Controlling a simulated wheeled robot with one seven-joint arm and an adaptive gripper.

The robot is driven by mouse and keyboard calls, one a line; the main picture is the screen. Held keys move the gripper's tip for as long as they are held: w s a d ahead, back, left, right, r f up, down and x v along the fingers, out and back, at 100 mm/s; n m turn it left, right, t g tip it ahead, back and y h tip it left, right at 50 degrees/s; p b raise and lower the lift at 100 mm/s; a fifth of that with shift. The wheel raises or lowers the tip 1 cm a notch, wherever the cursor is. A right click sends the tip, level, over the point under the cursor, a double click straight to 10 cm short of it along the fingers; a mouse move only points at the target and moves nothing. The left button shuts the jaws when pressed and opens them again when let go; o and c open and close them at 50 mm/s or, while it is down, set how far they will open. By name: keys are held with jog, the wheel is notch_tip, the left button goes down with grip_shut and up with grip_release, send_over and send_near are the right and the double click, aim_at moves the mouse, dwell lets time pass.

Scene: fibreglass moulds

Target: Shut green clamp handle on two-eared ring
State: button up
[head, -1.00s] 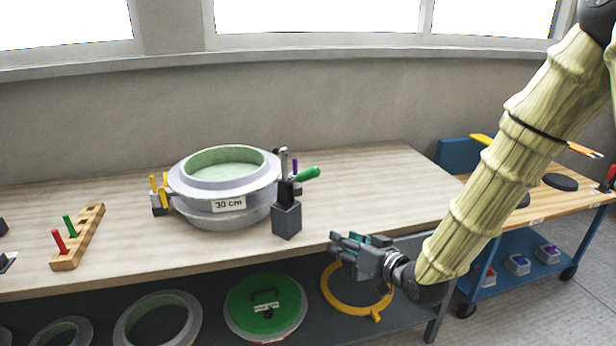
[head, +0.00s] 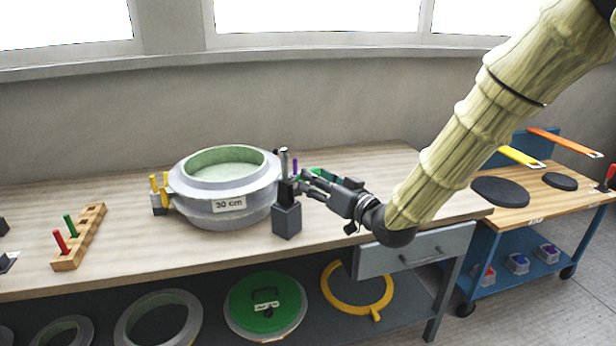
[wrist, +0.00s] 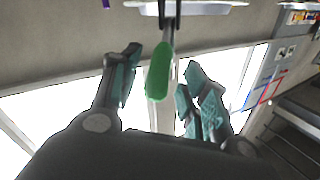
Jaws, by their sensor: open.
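The round grey two-part mould (head: 222,205), labelled 30 cm, stands on the workbench with a pale green inside. A dark clamp on a grey block (head: 287,221) stands at its right side. The clamp's green handle (wrist: 159,72) hangs between my fingers in the wrist view, with visible gaps to both sides. In the head view my gripper (head: 306,182) is at the clamp from the right and largely covers the handle. My gripper is open and holds nothing. Whether a finger touches the handle cannot be told.
A yellow-handled clamp (head: 158,195) stands at the mould's left. A purple-tipped piece (head: 295,167) is behind the green clamp. A wooden peg rack (head: 80,238) lies at the left. The bench front is clear. A blue cart (head: 530,205) stands at the right.

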aim_at(300, 179)
jog(key=shift+x, duration=1.65)
jog(key=shift+c, duration=0.2)
grip_shut()
